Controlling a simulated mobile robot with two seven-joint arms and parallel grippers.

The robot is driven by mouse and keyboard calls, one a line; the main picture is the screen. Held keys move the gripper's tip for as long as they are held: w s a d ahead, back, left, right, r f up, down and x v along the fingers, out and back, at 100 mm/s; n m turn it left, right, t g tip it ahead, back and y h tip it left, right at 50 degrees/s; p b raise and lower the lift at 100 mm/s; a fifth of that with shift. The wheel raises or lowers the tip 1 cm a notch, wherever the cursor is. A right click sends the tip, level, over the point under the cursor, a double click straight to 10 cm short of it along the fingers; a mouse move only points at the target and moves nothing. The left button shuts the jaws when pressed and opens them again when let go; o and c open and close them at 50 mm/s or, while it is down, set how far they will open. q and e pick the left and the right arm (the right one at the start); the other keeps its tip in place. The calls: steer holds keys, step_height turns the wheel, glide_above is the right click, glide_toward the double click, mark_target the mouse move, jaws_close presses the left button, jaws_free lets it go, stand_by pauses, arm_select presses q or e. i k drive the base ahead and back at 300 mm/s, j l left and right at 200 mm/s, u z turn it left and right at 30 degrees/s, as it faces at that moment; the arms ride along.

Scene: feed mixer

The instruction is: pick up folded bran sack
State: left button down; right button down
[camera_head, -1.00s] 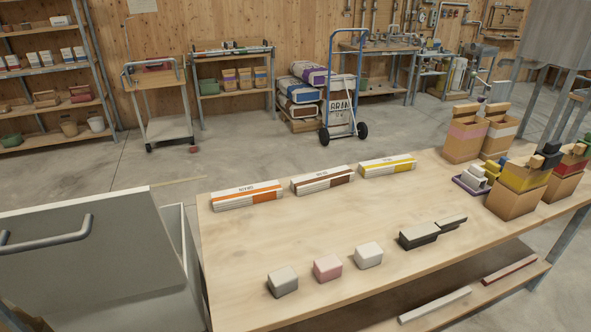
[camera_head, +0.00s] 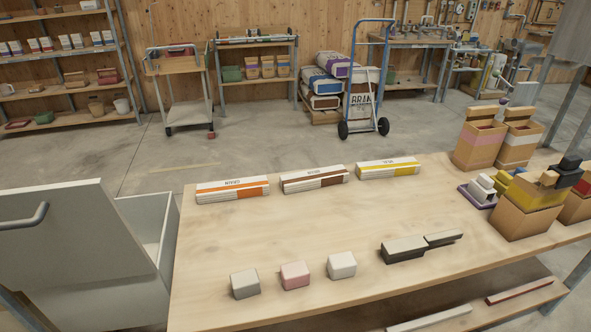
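Three folded sacks lie flat in a row along the far edge of the wooden table. The left one has an orange band (camera_head: 232,189). The middle one has a brown band and a small label that seems to read BRAN, the folded bran sack (camera_head: 314,179). The right one has a yellow band (camera_head: 388,168). They lie apart from each other, and nothing covers the middle one. Neither of my grippers shows in the head view.
Grey, pink and white blocks (camera_head: 295,275) and dark bars (camera_head: 404,249) lie on the table's (camera_head: 260,227) near side. Cartons (camera_head: 480,140) stand at right. An open white bin (camera_head: 152,235) adjoins the left edge. A blue hand truck (camera_head: 386,70) stands behind.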

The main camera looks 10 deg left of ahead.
mark_target(294, 183)
steer(key=i+l+u, duration=0.15)
steer(key=l+u, duration=0.25)
steer(key=l, duration=0.35)
steer(key=l+u, duration=0.35)
steer(key=l, duration=0.4)
